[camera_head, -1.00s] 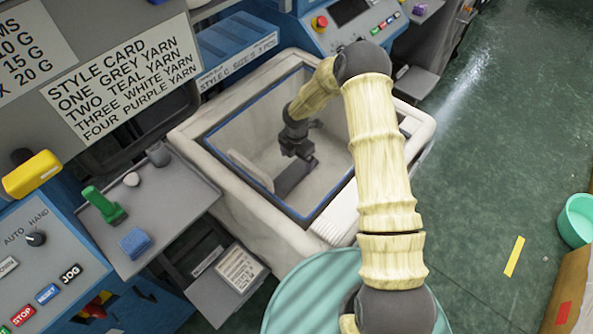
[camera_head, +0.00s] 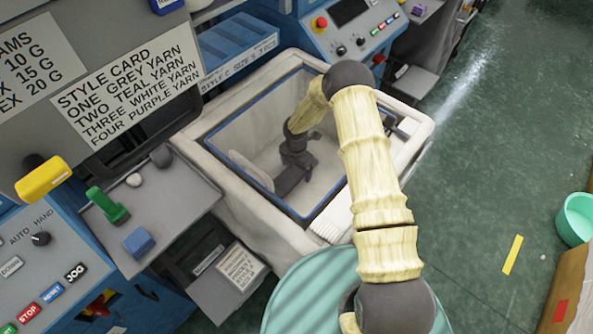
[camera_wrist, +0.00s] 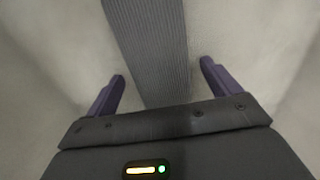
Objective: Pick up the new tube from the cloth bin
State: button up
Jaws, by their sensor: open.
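The cloth bin (camera_head: 262,222) is off-white with a blue-edged opening. The tube, a dark grey ribbed knit piece (camera_head: 290,182), lies inside on the pale bottom, partly hidden by my gripper (camera_head: 296,168). In the wrist view the tube (camera_wrist: 150,45) runs from the top edge down between my open purple fingers (camera_wrist: 163,70), with a gap on each side. Its near end is hidden behind the gripper body. I cannot tell how far above it the fingertips are.
The bin walls surround my forearm. A teal tub (camera_head: 577,217) is at the far right. Green floor is open on the right.

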aim_at(296, 170)
dwell(0.3)
jog(key=c, duration=1.1)
jog(key=shift+o, duration=0.2)
notch_tip(296, 170, up, 10)
jog(key=b, duration=0.1)
